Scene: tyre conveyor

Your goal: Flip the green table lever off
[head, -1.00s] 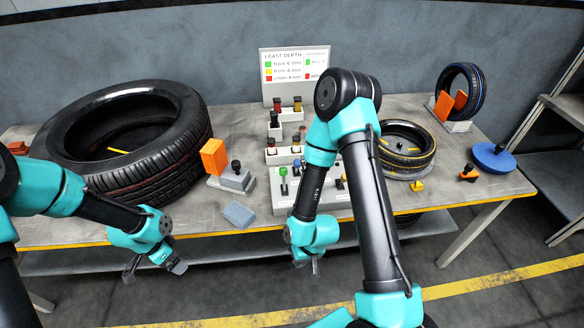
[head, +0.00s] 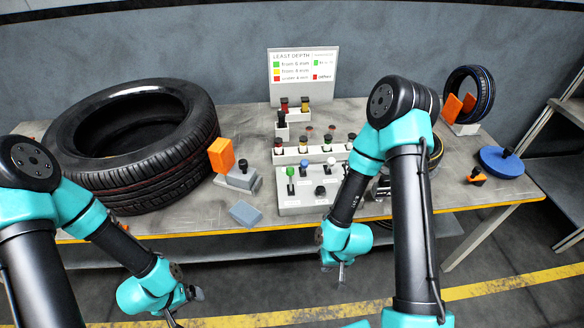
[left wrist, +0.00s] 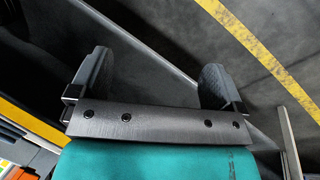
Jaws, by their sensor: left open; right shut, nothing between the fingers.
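The green lever (head: 290,173) stands upright at the left of a grey control panel (head: 296,208) near the table's front edge. A blue lever, a white lever and a black knob share that panel. My left gripper (head: 184,308) is open and empty, low in front of the table, left of and below the lever. My right gripper (head: 341,274) is shut and empty, in front of the table edge and to the right of the lever. Neither gripper touches the panel.
A large tyre (head: 135,150) fills the table's left side. An orange block (head: 221,155) and a grey block (head: 246,212) lie left of the panel. A blue disc (head: 500,161) is at the right.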

